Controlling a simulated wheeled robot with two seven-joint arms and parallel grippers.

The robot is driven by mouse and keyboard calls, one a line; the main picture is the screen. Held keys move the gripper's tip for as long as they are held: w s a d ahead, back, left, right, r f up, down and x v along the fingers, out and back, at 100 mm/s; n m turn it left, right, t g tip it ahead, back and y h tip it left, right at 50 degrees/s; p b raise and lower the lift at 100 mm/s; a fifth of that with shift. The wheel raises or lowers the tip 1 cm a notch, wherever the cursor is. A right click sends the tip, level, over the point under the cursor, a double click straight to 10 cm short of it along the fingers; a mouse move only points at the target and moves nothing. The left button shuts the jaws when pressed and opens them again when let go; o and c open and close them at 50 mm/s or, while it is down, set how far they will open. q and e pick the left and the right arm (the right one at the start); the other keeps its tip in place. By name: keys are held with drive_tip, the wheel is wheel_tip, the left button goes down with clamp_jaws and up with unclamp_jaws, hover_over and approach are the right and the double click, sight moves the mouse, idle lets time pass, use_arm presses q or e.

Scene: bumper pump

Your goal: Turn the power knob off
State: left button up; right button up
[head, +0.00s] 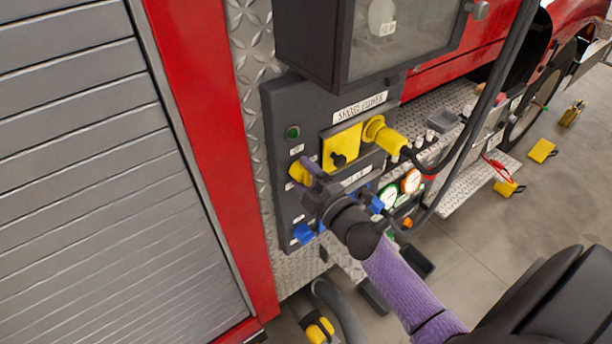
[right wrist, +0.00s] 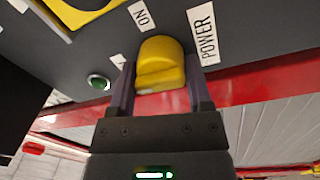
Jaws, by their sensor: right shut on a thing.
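The yellow power knob (right wrist: 161,64) is on the dark control panel (right wrist: 248,40) of the red truck, beside the labels "ON" and "POWER" in the right wrist view. In the head view the knob (head: 299,174) shows at the panel's left side, partly covered by my gripper. My right gripper (right wrist: 160,90) has one finger on each side of the knob and is shut on it. In the head view the right gripper (head: 313,178) reaches in from the lower right. A green light (head: 293,132) sits above the knob. My left gripper is not in view.
A yellow plug (head: 387,136) with a black cable and a yellow socket cover (head: 341,150) sit right of the knob. Blue knobs (head: 303,233) and round gauges (head: 411,181) are lower down. A dark box (head: 310,45) juts out above. Black cables hang at the right.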

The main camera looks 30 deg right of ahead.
drive_tip(key=shift+s+f, duration=0.1)
drive_tip(key=shift+f, duration=0.3)
drive_tip(key=o, duration=0.9)
drive_tip(key=shift+a, duration=0.1)
drive_tip(key=shift+c, duration=0.2)
drive_tip(key=shift+o, duration=1.7)
drive_tip(key=shift+r, duration=0.2)
drive_tip(key=s+b, duration=0.1)
drive_tip(key=s, duration=0.8)
drive_tip(key=shift+s+d+f, duration=0.3)
drive_tip(key=shift+s+d, duration=0.1)
